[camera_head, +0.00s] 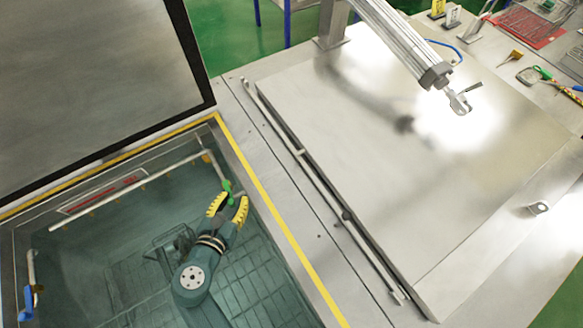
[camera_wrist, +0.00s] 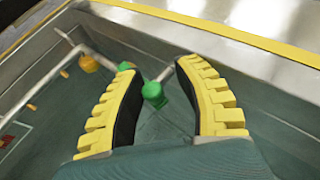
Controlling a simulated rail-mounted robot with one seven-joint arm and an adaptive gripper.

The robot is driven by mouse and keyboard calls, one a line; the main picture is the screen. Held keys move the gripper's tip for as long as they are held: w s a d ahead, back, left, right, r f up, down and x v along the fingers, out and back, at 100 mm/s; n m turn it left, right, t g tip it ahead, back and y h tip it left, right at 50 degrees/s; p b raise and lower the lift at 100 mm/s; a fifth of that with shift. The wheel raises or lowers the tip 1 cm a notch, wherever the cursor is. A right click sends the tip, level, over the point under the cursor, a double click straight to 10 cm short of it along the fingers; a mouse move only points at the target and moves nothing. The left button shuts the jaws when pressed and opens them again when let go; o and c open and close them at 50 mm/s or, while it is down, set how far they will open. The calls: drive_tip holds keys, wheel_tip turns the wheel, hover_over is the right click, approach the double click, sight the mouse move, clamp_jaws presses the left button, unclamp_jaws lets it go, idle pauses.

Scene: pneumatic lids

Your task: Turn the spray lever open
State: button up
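The green spray lever (camera_head: 228,187) sits at the right end of the white spray pipe (camera_head: 140,187), inside the tank near its far right corner. My gripper (camera_head: 229,198) is open, its two yellow-ribbed fingers apart, and its tips are close to the lever. In the wrist view, a green knob of the lever (camera_wrist: 153,92) shows in the gap between the fingers (camera_wrist: 160,72). A second green part shows by the left fingertip. A grey rod runs from the knob towards the right finger. I cannot tell whether either finger touches the lever.
The tank (camera_head: 270,205) has a yellow-edged rim close to my gripper's right. Its large dark lid (camera_head: 95,85) stands open at left. A blue lever (camera_head: 26,303) is at lower left. A closed metal lid (camera_head: 400,190) with a pneumatic cylinder (camera_head: 395,40) lies at right.

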drive_tip(key=p+v, duration=0.3)
drive_tip(key=v, duration=1.3)
drive_tip(key=w+d+r+m+g+h+p, duration=0.1)
drive_tip(key=w+d+r+m+p, duration=0.3)
drive_tip(key=r, duration=0.6)
drive_tip(key=w+d+r+m+h+p, duration=0.3)
drive_tip(key=d+r+p, duration=0.4)
drive_tip(key=d+r, duration=0.3)
drive_tip(key=shift+w+d+r+m+g+p, duration=0.25)
drive_tip(key=shift+w+d+m+g+p, duration=0.15)
drive_tip(key=shift+w+m, duration=0.35)
drive_tip(key=shift+a, duration=0.1)
